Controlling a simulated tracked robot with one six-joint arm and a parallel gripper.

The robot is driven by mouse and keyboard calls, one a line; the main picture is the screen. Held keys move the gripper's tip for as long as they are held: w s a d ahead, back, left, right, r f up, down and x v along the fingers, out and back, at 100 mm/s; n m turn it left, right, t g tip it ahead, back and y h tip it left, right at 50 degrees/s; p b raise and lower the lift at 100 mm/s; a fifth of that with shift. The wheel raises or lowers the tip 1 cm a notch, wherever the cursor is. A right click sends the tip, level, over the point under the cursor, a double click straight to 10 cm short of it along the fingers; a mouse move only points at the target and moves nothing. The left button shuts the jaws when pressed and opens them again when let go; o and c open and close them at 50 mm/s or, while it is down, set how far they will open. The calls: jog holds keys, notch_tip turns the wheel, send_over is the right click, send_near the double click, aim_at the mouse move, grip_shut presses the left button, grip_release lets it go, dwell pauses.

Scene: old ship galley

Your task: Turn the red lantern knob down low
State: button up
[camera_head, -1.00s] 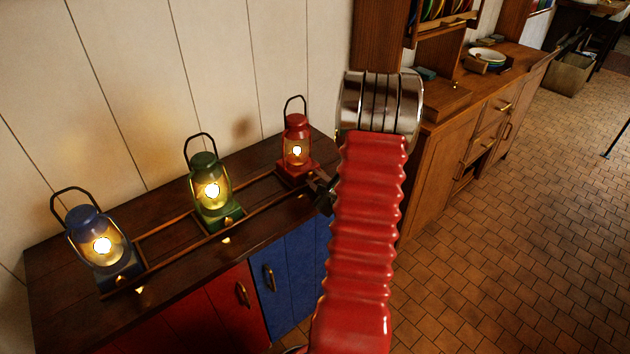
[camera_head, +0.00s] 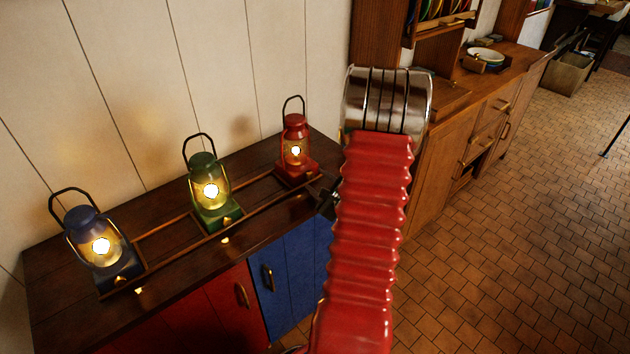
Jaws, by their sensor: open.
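The red lantern (camera_head: 295,127) stands upright at the right end of a row of three, on the dark wooden top, and its flame is lit. I cannot make out its knob clearly. My gripper (camera_head: 327,201) is a small dark shape just right of and in front of the red lantern's base, mostly hidden behind my red arm. It is open, and it appears apart from the lantern.
A green lantern (camera_head: 209,187) and a blue lantern (camera_head: 95,240), both lit, stand to the left. A low wooden rail (camera_head: 180,252) runs in front of them. The cabinet has a red door (camera_head: 205,310) and a blue door (camera_head: 294,278). Tiled floor lies open at right.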

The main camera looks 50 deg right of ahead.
jog(key=v, duration=1.1)
jog(key=shift+a, duration=0.15)
